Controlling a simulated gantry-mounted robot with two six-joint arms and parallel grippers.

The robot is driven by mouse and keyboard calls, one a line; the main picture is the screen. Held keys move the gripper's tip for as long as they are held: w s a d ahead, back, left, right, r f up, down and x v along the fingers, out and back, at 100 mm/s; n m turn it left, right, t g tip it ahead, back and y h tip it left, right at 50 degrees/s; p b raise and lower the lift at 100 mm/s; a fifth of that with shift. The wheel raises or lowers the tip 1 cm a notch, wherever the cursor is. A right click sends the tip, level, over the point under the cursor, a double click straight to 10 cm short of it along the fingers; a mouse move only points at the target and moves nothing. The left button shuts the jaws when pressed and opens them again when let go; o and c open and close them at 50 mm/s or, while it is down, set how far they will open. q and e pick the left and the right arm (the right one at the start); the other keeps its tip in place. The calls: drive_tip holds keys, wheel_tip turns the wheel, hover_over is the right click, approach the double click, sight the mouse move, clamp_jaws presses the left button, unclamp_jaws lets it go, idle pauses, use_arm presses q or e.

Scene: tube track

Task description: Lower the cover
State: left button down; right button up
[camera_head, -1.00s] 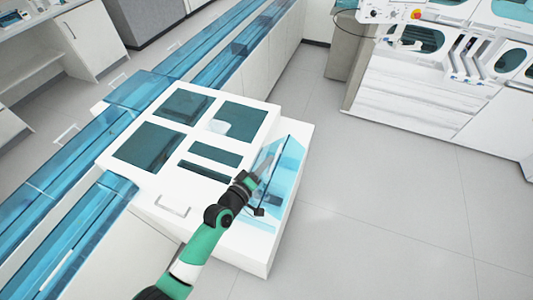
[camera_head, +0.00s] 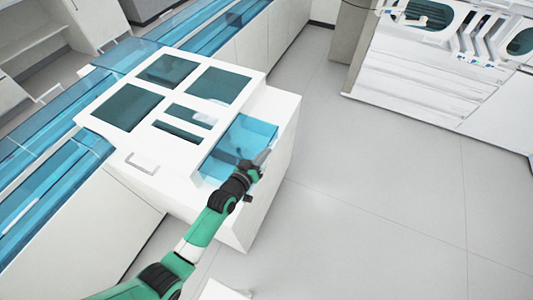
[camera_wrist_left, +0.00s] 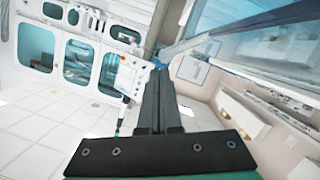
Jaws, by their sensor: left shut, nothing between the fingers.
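The cover is a clear blue panel (camera_head: 250,132) at the right end of the white machine (camera_head: 185,172). In the head view it looks low, close to the machine's top; its exact tilt is hard to tell. My left gripper (camera_head: 263,157) is over the panel's right edge, its fingers shut and empty. Whether the fingers touch the panel cannot be told. In the left wrist view the shut fingers (camera_wrist_left: 160,95) point ahead, and a clear bluish panel (camera_wrist_left: 270,45) slants across the upper right. My right gripper is out of view.
The machine's top has several dark windows and a handle (camera_head: 142,163) at its front left. A blue covered track (camera_head: 42,165) runs along the left. Open grey floor (camera_head: 370,200) lies to the right, with a white cabinet unit (camera_head: 420,75) beyond.

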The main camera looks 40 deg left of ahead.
use_arm(q)
drive_tip(key=shift+d+f+b, duration=0.15)
drive_tip(key=shift+f+b, duration=0.2)
drive_tip(key=shift+f, duration=0.35)
drive_tip(key=s+d+r+p, duration=0.1)
drive_tip(key=s+r+p, duration=0.5)
drive_tip(key=s, duration=0.3)
drive_tip(key=shift+s+r, duration=0.25)
drive_tip(key=shift+s, duration=0.05)
drive_tip(key=shift+d, duration=0.1)
